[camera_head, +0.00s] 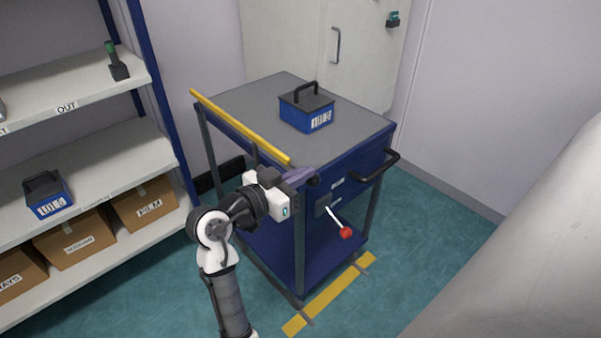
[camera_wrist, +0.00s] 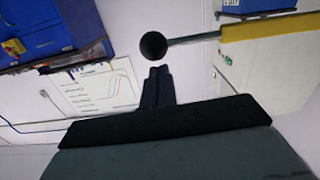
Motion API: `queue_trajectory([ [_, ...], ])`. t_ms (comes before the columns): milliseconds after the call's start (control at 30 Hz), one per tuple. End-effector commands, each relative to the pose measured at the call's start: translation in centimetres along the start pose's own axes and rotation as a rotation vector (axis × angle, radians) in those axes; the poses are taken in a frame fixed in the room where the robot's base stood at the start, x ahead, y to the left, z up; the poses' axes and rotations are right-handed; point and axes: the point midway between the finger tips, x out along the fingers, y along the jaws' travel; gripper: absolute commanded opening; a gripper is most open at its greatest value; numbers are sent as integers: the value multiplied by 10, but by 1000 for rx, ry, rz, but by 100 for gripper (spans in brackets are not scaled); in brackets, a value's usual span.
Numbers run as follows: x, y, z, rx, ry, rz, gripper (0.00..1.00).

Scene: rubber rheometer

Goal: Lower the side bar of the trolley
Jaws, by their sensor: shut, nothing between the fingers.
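The blue trolley (camera_head: 350,152) has a grey top. Its yellow side bar (camera_head: 240,127) runs along the top's left edge, raised level with or slightly above it. My gripper (camera_head: 309,178) is by the trolley's near corner, close to the bar's near end. In the wrist view its dark fingers (camera_wrist: 158,78) are together and empty. Just beyond their tips is a black ball knob (camera_wrist: 153,45) on a grey rod, apart from the fingers in the picture. The rod leads right to a yellow piece (camera_wrist: 265,25), likely the bar. Contact with the knob cannot be told.
A lever with a red ball (camera_head: 345,232) sticks out from the trolley's front, below a black push handle (camera_head: 378,166). A blue case (camera_head: 306,112) stands on the trolley top. Shelving (camera_head: 100,165) with boxes is at left. Yellow floor marks (camera_head: 330,295) lie in front.

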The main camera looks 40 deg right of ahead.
Motion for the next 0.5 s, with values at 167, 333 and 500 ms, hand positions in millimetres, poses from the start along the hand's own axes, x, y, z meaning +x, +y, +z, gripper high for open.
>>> queue_trajectory([
  [167,0,-1,11,0,0,-1,0],
  [333,2,-2,37,-1,-1,0,0],
  [500,3,-3,66,-1,-1,0,0],
])
